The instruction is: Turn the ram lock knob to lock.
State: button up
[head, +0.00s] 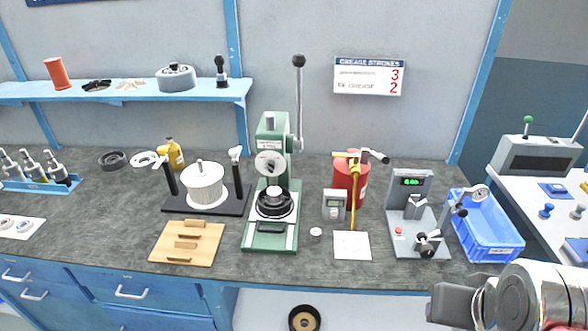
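The green press (270,130) stands upright at the middle of the bench, with a tall lever ending in a dark ball (298,61). A pale round knob (269,163) sits on the front of the press column; it looks like the ram lock knob. Its markings are too small to read. A black round part (274,202) rests on the press base below it. My gripper (440,304) is at the lower right, in front of the bench edge and well away from the press. Its dark fingers are seen edge-on, so their opening does not show.
Right of the press stand a small grey meter (334,204), a red canister (346,180), a grey test stand (410,185) and a blue bin (488,232). Left are a white pot (204,184) on a black stand and a wooden board (187,242). Space before the bench is mostly clear.

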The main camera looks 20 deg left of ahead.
aim_at(270, 164)
jog(key=z, duration=0.25)
jog(key=k, duration=0.95)
jog(key=u, duration=1.65)
jog(key=i, duration=1)
jog(key=u, duration=0.1)
